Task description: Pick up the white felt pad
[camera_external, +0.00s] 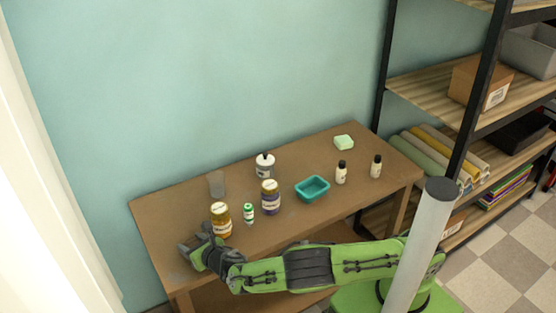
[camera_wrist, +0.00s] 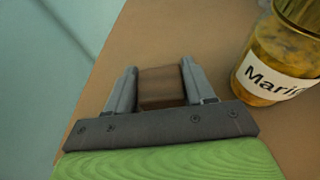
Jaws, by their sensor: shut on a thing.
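My gripper (camera_external: 187,248) is at the front left of the table, low over its top. In the wrist view my gripper (camera_wrist: 159,72) has its two grey fingers shut on a small brown block (camera_wrist: 162,90), with a lighter top and darker front. The block is hidden in the external view. I cannot make out a white felt pad in either view. A pale green, soap-like block (camera_external: 343,142) lies at the back right of the table.
A yellow jar (camera_external: 221,220) stands close right of my gripper, also in the wrist view (camera_wrist: 277,55). On the wooden table (camera_external: 165,212) also stand a purple jar (camera_external: 270,198), a teal tray (camera_external: 313,188), a glass (camera_external: 216,184) and several bottles. The table's left edge is near.

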